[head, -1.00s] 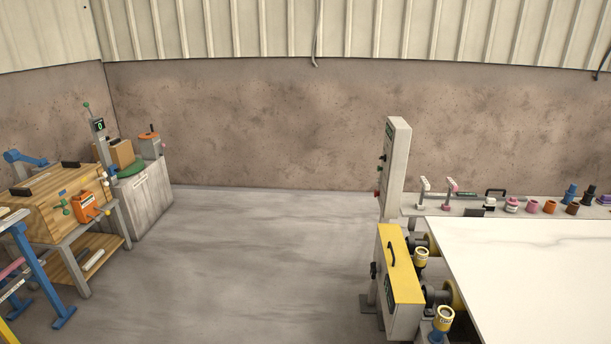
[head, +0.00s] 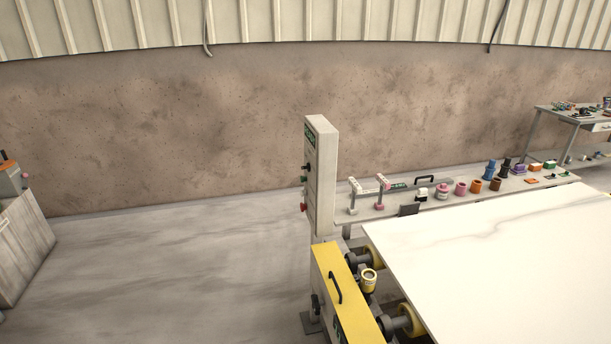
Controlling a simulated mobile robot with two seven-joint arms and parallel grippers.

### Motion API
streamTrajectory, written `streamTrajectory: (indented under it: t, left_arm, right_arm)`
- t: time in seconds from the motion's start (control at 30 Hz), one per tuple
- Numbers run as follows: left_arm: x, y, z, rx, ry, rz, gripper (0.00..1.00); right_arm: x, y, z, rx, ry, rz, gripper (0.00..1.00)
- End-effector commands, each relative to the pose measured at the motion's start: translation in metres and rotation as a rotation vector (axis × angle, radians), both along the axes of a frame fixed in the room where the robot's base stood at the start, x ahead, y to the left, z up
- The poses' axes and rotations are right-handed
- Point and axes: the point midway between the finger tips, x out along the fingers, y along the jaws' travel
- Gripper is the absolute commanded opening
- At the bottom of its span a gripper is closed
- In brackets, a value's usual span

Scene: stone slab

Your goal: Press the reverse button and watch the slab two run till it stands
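A white slab (head: 500,255) with faint grey veins lies flat at the right on a stand with rollers (head: 405,322). A tall pale control post (head: 323,180) stands at the slab's far left corner. Its left-facing side carries a dark knob (head: 307,168), a small green button (head: 304,179) and a red button (head: 304,207). I cannot tell from the labels which one is the reverse button. Neither of my grippers is in view.
A yellow-topped box (head: 342,290) with a black handle stands below the post. A shelf (head: 460,200) behind the slab holds several coloured cups and tools. The floor (head: 170,265) between is clear.

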Motion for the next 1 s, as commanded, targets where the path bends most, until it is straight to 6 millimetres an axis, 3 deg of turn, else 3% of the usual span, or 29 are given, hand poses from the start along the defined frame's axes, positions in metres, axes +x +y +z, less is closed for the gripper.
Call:
streamTrajectory:
  t: [0.27, 0.7, 1.0]
  left_arm:
    - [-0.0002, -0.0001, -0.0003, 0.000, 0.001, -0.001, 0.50]
    - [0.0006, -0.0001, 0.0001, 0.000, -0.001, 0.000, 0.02]
    - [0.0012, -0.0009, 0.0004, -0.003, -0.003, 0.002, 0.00]
  right_arm:
    - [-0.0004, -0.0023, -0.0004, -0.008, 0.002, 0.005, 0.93]
    - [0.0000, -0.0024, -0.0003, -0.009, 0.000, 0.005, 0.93]
    - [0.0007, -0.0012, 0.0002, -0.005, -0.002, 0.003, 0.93]
